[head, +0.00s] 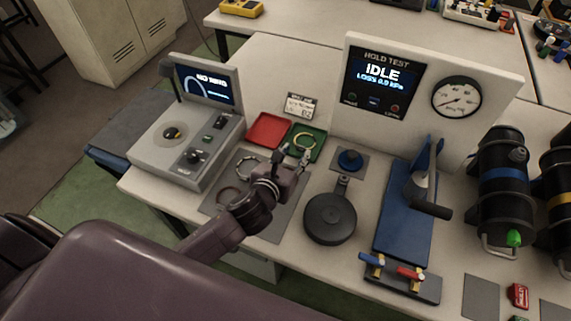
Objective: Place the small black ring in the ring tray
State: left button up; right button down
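My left gripper (291,156) points away from me at the near edge of a green tray (319,155). Its fingers look spread apart, with nothing clearly seen between them. A pale yellowish ring (304,142) lies in the green tray. A red tray (267,131) beside it on the left looks empty. On the grey mat (285,213) lie a dark ring (229,198) and a lighter grey ring (246,166), both left of the gripper. I cannot tell which is the small black ring. My arm hides part of the mat. My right gripper is not in view.
A ring-check device (185,151) with a screen stands left, with a small dark and yellow piece on its plate. A round black lidded part (330,218), a blue stand (403,225) and a hold-test panel (415,90) reading IDLE are to the right. Black cylinders (503,175) stand far right.

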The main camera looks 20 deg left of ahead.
pick_arm(q)
jog(key=v, duration=0.8)
jog(key=shift+s+r, duration=0.2)
jog(key=shift+s, duration=0.1)
